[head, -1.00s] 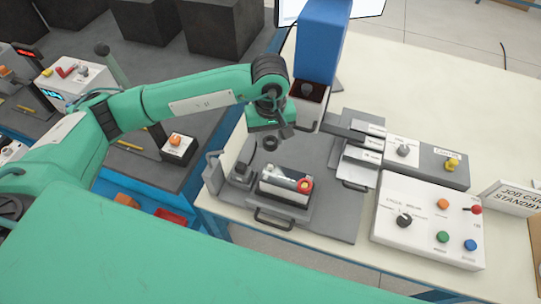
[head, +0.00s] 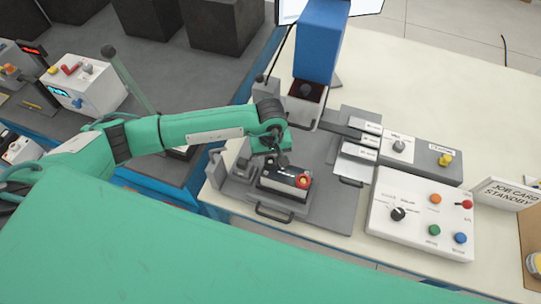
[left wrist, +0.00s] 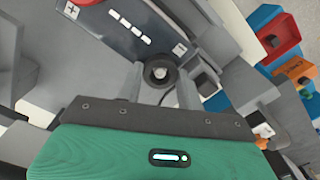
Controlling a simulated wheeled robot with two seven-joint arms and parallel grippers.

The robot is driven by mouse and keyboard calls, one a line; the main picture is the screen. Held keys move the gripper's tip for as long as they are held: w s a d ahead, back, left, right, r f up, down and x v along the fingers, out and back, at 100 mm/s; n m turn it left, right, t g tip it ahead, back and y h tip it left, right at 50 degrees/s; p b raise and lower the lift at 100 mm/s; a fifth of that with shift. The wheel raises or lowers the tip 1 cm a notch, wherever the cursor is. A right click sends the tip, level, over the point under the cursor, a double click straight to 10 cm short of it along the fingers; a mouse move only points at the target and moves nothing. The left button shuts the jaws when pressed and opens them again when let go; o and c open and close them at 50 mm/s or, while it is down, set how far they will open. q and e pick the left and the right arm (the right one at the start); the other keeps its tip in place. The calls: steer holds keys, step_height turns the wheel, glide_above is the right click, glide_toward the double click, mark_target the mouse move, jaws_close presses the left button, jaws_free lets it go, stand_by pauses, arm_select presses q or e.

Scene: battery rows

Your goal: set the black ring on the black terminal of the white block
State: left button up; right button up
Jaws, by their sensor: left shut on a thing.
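My left gripper (head: 281,160) is over the block's far side. In the left wrist view its fingers (left wrist: 160,85) are shut on the black ring (left wrist: 160,72). A bright stud shows through the ring's hole; I cannot tell whether the ring is around it or above it.
A blue press-like column (head: 320,45) stands behind the fixture. A white button panel (head: 420,215) and a grey switch box (head: 425,160) stand to the right. A grey handle (head: 272,215) is at the fixture's front. The bench at the back right is clear.

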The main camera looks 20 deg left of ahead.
arm_select(q)
steer(key=shift+f, duration=0.1)
steer(key=o, duration=0.9)
steer(key=shift+o, duration=0.2)
arm_select(e)
steer(key=shift+a+f, duration=0.2)
steer(key=shift+a, duration=0.05)
steer(key=shift+a, duration=0.1)
